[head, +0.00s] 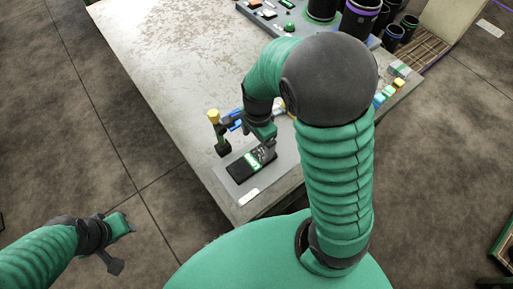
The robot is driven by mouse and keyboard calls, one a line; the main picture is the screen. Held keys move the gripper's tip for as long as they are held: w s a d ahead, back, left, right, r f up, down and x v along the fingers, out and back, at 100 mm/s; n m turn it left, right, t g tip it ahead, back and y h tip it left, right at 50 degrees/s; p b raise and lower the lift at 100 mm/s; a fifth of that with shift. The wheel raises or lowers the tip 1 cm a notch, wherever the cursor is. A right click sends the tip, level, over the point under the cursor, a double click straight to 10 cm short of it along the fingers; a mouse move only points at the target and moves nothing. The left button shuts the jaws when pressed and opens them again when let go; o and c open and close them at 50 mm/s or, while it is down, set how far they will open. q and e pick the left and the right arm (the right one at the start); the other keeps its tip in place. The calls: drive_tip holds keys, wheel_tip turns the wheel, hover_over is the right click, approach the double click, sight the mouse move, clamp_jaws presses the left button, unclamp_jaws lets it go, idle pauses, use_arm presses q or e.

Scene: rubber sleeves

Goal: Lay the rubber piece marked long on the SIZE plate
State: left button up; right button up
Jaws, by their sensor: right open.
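A flat black rubber piece (240,169) with a green and white label lies on a grey plate (283,168) at the table's near corner. The label's writing is too small to read surely. The plate has a white tag (249,197) on its near edge, also unreadable. My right gripper (266,152) is open, pointing down at the far right end of the black piece. Whether its fingers touch the piece cannot be told. My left gripper (118,246) hangs over the floor, left of the table, away from everything; its jaw opening is unclear.
A dark stand with a yellow top (214,117) and blue parts stands just behind the plate. Black sleeves (357,20) and a grey tray (262,20) are at the back. Small coloured blocks (389,90) line the right edge. The table's left middle (165,60) is bare.

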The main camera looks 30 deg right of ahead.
drive_tip(key=s+a+r+n+t, duration=0.2)
drive_tip(key=s+a+n, duration=0.2)
drive_tip(key=n, duration=1.3)
drive_tip(key=shift+s+a+r+t, duration=0.15)
drive_tip(key=shift+a+r+t, duration=0.15)
drive_tip(key=shift+r, duration=0.05)
drive_tip(key=shift+c, duration=0.2)
